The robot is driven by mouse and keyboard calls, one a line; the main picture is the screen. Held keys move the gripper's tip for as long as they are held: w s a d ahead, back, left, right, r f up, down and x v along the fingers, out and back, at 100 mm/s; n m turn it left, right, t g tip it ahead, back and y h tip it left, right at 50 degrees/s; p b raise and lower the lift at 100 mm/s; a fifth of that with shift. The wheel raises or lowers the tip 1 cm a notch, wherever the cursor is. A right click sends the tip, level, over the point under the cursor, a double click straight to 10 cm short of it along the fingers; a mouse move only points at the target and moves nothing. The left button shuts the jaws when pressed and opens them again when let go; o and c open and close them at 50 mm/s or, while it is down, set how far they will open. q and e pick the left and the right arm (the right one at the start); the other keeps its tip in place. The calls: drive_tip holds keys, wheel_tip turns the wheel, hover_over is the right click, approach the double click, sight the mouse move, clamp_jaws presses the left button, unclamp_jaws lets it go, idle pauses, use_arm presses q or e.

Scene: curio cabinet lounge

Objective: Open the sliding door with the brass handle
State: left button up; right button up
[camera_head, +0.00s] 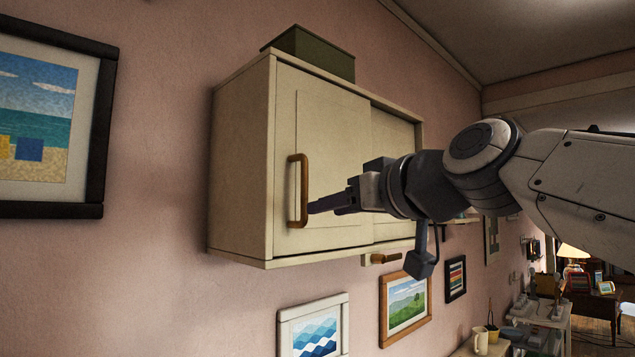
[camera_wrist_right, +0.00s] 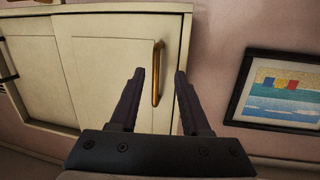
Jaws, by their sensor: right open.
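The cream wall cabinet (camera_head: 240,170) hangs on the pink wall. Its left sliding door (camera_head: 335,140) covers the left part of the front, with the right panel (camera_head: 395,150) beside it. The upright brass handle (camera_head: 292,190) is near this door's left edge; it also shows in the right wrist view (camera_wrist_right: 158,70). My right gripper (camera_head: 312,207) is at the handle's lower part, reaching in from the right. In the wrist view its fingers are open on both sides of the handle, with gaps visible. My left gripper is out of view.
A dark green box (camera_head: 312,50) sits on top of the cabinet. A framed beach picture (camera_head: 40,120) hangs left, and others (camera_head: 405,305) hang below. A side table with a mug (camera_head: 481,342) stands low at right.

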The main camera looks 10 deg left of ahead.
drive_tip(key=t+y, duration=0.1)
approach(306, 173)
drive_tip(key=p+x, duration=0.2)
drive_tip(key=x, duration=0.2)
drive_tip(key=p+x, duration=0.3)
drive_tip(key=x, duration=0.2)
drive_tip(key=shift+w+r, duration=0.1)
drive_tip(key=shift+r, duration=0.15)
drive_tip(key=shift+p+x, duration=0.35)
drive_tip(key=shift+x, duration=0.4)
drive_tip(key=shift+f, duration=0.15)
clamp_jaws()
